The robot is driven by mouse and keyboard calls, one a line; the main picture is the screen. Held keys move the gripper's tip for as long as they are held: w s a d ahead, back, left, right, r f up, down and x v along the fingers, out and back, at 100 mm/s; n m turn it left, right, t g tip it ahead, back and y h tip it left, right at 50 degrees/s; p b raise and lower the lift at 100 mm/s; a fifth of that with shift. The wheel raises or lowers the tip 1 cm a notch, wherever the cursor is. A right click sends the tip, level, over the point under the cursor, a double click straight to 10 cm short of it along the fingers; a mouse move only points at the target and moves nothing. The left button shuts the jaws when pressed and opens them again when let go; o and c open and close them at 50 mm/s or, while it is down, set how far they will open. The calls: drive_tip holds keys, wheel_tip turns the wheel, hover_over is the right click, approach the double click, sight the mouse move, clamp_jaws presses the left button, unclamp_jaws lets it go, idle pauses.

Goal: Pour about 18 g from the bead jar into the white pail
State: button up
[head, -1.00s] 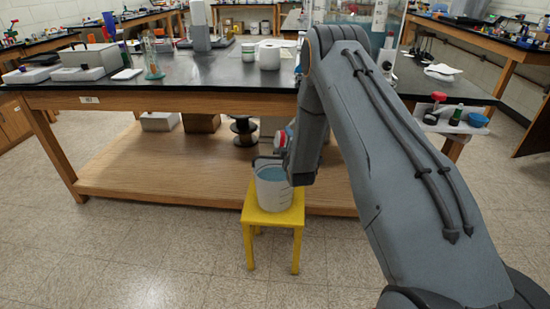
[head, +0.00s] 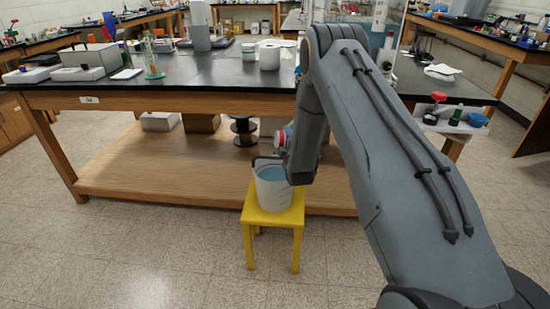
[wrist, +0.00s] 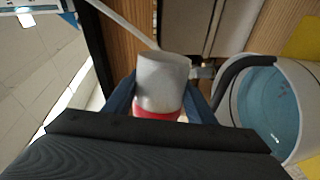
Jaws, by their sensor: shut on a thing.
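The white pail (head: 272,188) stands upright on a yellow stool, with a blue surface showing inside it. In the wrist view the pail (wrist: 306,90) is at the right, with its dark handle curving beside the jar. My gripper (wrist: 162,92) is shut on a pale greyish jar (wrist: 162,78) with a red band (wrist: 158,110), beside the pail's rim. In the head view my arm largely hides the jar; a bit of red and white shows above the pail. I cannot make out beads in the jar or falling from it.
The yellow stool (head: 272,216) stands in front of a wooden bench with a low shelf (head: 150,180). A dark spool (head: 243,130) sits on that shelf. Glassware and boxes stand on the black benchtop (head: 215,72). The floor left of the stool is clear.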

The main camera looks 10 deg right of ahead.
drive_tip(key=shift+w+a+r+n+h, duration=0.15)
drive_tip(key=shift+a+r+n, duration=0.2)
drive_tip(key=shift+n, duration=0.5)
drive_tip(key=shift+s+a+r+n+h, duration=0.1)
drive_tip(key=shift+a+r+n+h, duration=0.15)
drive_tip(key=shift+n, duration=0.6)
idle(3.7)
drive_tip(key=shift+d, duration=0.1)
drive_tip(key=shift+d+f+m, duration=0.3)
drive_tip(key=shift+m, duration=0.5)
drive_tip(key=shift+d+f+m+y, duration=0.2)
drive_tip(key=shift+f+m+y, duration=0.15)
drive_tip(key=shift+m, duration=0.55)
